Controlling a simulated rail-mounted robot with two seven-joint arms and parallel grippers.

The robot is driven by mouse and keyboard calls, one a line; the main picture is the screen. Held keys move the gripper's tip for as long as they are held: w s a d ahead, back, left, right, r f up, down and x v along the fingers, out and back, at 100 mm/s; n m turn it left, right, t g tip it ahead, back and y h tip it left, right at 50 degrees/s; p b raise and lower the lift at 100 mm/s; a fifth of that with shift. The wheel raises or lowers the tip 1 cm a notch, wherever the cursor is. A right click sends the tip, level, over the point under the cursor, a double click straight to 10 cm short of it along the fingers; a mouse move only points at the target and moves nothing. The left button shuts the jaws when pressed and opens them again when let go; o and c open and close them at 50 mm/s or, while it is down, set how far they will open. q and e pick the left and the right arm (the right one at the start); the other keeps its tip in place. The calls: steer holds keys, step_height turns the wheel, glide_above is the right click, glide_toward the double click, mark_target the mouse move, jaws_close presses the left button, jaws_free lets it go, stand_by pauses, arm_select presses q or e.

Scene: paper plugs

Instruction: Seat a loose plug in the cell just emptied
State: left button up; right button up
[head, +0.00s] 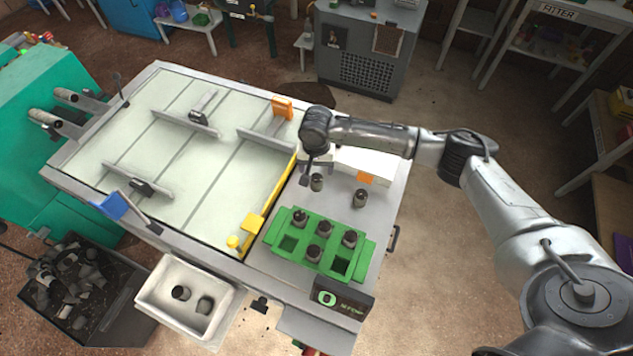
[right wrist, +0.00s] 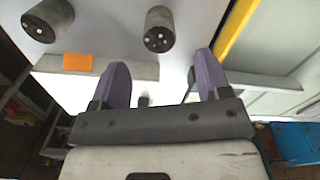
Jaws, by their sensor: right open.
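Two loose dark grey plugs stand upright on the grey bench top behind the green tray: the left loose plug (head: 317,183) and the right loose plug (head: 360,198). Both show in the right wrist view, as the nearer plug (right wrist: 159,30) and the farther plug (right wrist: 47,19). The green tray (head: 369,247) has several cells holding plugs. Its front-left cell (head: 288,244) and front-right cell (head: 340,265) are empty. My right gripper (head: 306,178) is open, beside the left loose plug; its purple fingers (right wrist: 163,78) have no plug between them. My left gripper is out of view.
A white bin (head: 149,296) at the lower left holds two plugs. A dark crate (head: 118,318) of scrap stands beside it. A yellow rail (head: 280,190) edges the pale table left of the tray. A white block with an orange label (head: 365,178) lies behind the loose plugs.

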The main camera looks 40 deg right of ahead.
mark_target(317, 179)
steer(key=shift+s+a+f, duration=0.1)
steer(key=shift+s+f, duration=0.05)
steer(key=shift+f, duration=1.45)
steer(key=shift+s+a+f, duration=0.1)
steer(key=shift+f, duration=1.45)
steer(key=shift+c, duration=0.2)
steer(key=c, duration=1)
steer(key=shift+o, duration=0.2)
steer(key=shift+r, duration=0.1)
